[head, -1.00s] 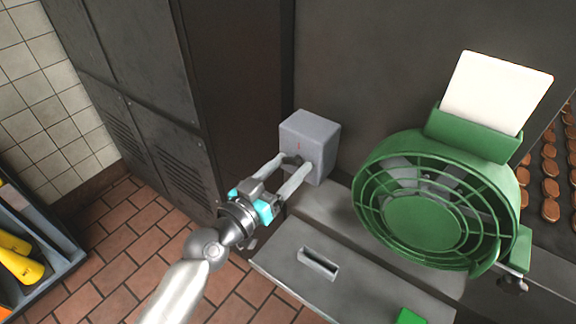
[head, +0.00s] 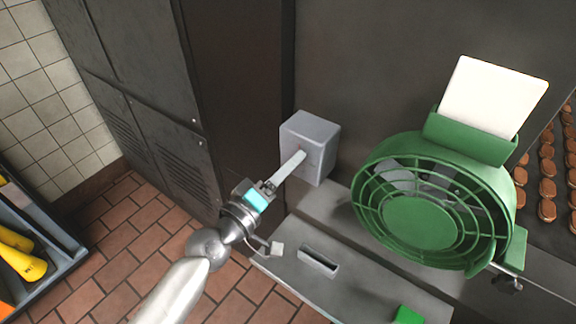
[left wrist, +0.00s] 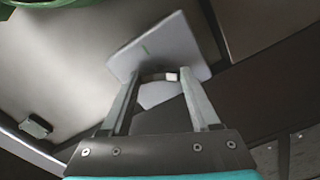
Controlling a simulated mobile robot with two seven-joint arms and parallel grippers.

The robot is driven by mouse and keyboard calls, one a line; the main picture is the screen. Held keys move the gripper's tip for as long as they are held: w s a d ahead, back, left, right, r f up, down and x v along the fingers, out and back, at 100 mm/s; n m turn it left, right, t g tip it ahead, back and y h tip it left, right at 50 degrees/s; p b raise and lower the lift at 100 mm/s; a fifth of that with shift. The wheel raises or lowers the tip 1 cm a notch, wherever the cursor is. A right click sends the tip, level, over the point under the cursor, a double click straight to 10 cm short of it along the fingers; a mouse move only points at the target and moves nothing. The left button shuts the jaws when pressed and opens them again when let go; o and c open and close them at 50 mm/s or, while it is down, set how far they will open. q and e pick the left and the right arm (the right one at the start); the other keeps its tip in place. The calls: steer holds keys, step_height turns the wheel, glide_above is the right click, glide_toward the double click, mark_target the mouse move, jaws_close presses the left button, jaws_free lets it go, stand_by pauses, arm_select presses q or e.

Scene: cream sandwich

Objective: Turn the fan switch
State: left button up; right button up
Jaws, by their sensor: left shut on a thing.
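The fan switch is a grey box (head: 312,135) on the dark wall, left of the green fan (head: 420,222). My left gripper (head: 302,157) reaches the box's front face, its fingers seen edge-on in the head view. In the left wrist view the two fingertips (left wrist: 158,78) are shut on the switch knob (left wrist: 172,77), which is partly hidden between them. A small green mark shows on the box face (left wrist: 185,45) beyond the knob. The fan stands upright on the grey ledge with its grille facing out. My right gripper is not in view.
A grey panel with a slot (head: 318,260) lies below the switch. A white sheet (head: 493,97) stands in the holder above the fan. Rows of brown cookies (head: 547,187) are at the far right. Dark lockers (head: 160,110) stand left of the arm.

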arm_select(q)
steer(key=n, duration=0.5)
steer(key=shift+f, duration=0.1)
steer(key=shift+n, duration=0.3)
stand_by(0.4)
steer(key=o, duration=1.4)
steer(key=shift+c, duration=0.2)
steer(key=b+v, duration=0.4)
steer(key=v, duration=1.1)
steer(key=shift+s+a, duration=0.1)
steer(key=shift+s, duration=0.05)
